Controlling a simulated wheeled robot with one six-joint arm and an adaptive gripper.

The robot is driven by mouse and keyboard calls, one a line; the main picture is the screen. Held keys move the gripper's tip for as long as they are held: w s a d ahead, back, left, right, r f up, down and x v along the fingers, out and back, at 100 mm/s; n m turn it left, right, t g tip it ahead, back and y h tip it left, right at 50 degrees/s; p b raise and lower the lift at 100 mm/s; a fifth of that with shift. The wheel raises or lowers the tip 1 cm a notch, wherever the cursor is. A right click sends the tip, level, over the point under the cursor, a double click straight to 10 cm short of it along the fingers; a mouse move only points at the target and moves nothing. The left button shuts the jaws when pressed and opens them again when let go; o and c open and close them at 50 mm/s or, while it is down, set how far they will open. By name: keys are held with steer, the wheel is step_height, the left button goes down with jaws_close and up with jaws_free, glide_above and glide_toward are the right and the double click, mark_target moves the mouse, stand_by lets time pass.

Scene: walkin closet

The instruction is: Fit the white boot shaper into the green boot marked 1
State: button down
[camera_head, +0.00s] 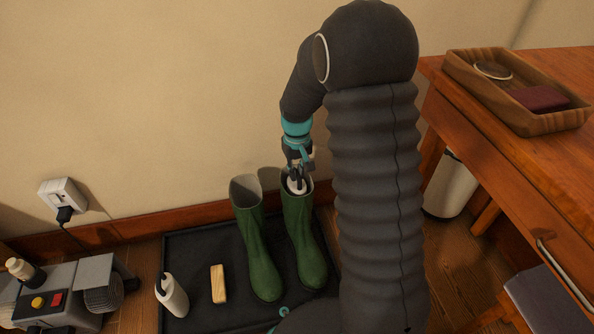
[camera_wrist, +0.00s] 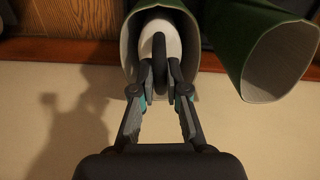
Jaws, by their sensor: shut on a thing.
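Two green boots stand side by side on a dark mat, the left boot (camera_head: 255,240) and the right boot (camera_head: 303,240). I cannot make out a number on either. My gripper (camera_head: 297,172) is over the right boot's opening, shut on the dark handle of a white boot shaper (camera_head: 297,187). In the wrist view the fingertips (camera_wrist: 160,88) close around that handle. The shaper's white body (camera_wrist: 160,30) sits inside the boot's mouth; its lower part is hidden. The left boot's opening (camera_wrist: 278,62) is empty at the top.
A machine (camera_head: 65,293) is at the left, a wall outlet (camera_head: 62,198) behind. A wooden table (camera_head: 520,165) with a tray (camera_head: 515,92) and a white bin (camera_head: 450,187) are at right.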

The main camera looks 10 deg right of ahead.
steer(key=c, duration=0.5)
jaws_free()
steer(key=shift+c, duration=0.2)
step_height(320, 180, up, 14)
steer(key=p, duration=0.9)
steer(key=shift+p, duration=0.4)
stand_by(0.9)
steer(key=shift+s, duration=0.1)
steer(key=s+b, duration=0.1)
steer(key=s, duration=0.8)
steer(key=shift+s, duration=0.4)
stand_by(0.5)
steer(key=shift+f+b, duration=0.1)
steer(key=shift+b, duration=0.25)
stand_by(0.3)
